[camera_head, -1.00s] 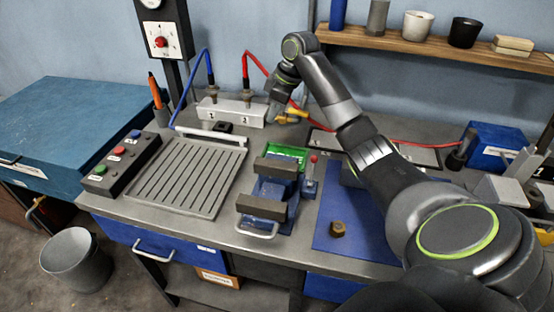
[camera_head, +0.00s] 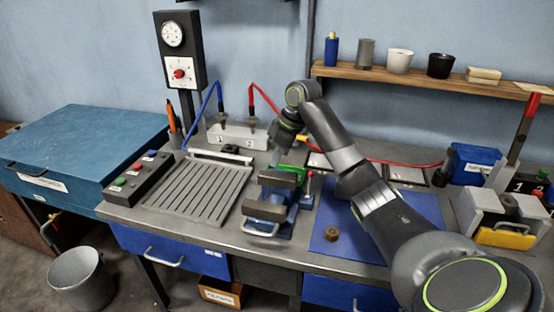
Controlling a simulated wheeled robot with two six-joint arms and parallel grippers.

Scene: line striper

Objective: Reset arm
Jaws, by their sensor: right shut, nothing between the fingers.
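My right arm comes in from the lower right and arches over the bench. Its gripper (camera_head: 276,154) points down, shut and empty, just right of the grey two-port block (camera_head: 238,136) and behind the blue vise (camera_head: 272,205). The fingertips are small and partly dark against the bench. A green piece (camera_head: 291,171) lies just below the gripper in the picture, by the vise. My left gripper is not in view.
A slotted grey tray (camera_head: 198,188) and a button box (camera_head: 137,179) are on the left. A blue mat (camera_head: 324,236) holds a brown nut (camera_head: 332,234). A grey holder (camera_head: 480,212) stands at the right. A wooden shelf (camera_head: 425,77) runs along the back wall.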

